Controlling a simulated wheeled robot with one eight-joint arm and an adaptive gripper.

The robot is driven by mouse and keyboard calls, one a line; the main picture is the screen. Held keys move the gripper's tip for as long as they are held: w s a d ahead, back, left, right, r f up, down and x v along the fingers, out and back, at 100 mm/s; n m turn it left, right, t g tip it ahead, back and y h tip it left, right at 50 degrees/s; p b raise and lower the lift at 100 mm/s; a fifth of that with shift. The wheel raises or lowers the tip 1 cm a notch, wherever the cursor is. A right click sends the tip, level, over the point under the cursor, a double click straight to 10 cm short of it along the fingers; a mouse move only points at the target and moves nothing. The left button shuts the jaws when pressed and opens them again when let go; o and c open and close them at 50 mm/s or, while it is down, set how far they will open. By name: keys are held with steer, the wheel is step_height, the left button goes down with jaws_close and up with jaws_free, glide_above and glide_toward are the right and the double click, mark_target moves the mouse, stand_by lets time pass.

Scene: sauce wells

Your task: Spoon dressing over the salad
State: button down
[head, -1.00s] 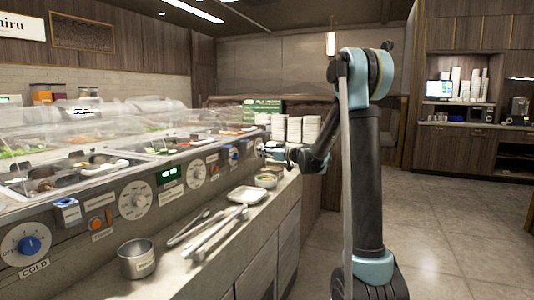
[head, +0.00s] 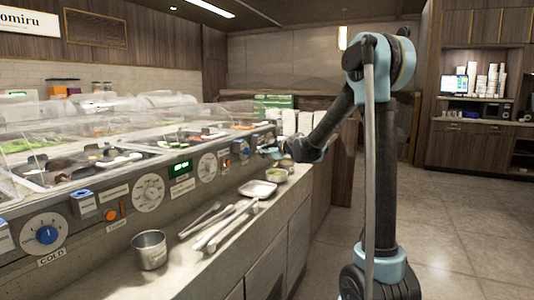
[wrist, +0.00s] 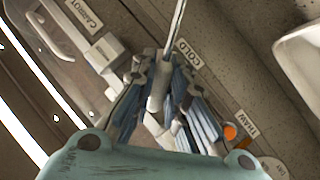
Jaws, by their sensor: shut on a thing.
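My gripper (head: 268,151) is over the counter beside the front panel of the salad bar. In the wrist view my gripper (wrist: 168,90) is shut on a thin metal handle (wrist: 178,22), which looks like that of a spoon. The handle runs up out of the frame, so its far end is hidden. A small bowl (head: 277,175) with greenish contents stands on the counter just below my gripper. I cannot tell whether it holds salad or dressing.
A pale square dish (head: 257,188) sits nearer than the bowl. The panel with dials (head: 148,191) borders the counter's left. Stacked white dishes (head: 297,122) stand behind.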

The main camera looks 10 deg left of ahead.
steer(key=shift+s+a+f+n+h, duration=0.35)
steer(key=shift+a+f+n+h, duration=0.45)
steer(key=shift+a+f+n, duration=0.1)
stand_by(0.3)
steer(key=shift+w+d+r+m+y, duration=0.15)
steer(key=shift+w+d+m+y, duration=0.05)
steer(key=shift+d+m, duration=0.15)
steer(key=shift+w+d+r+m+y, duration=0.1)
steer(key=shift+w+d+m+y, duration=0.1)
steer(key=shift+d+m, duration=0.15)
steer(key=w+d+r+m+t+y, duration=0.1)
steer(key=w+d+r+m+y, duration=0.2)
steer(key=d+r+m, duration=0.4)
steer(key=shift+r+y, duration=0.7)
steer(key=shift+y, duration=0.1)
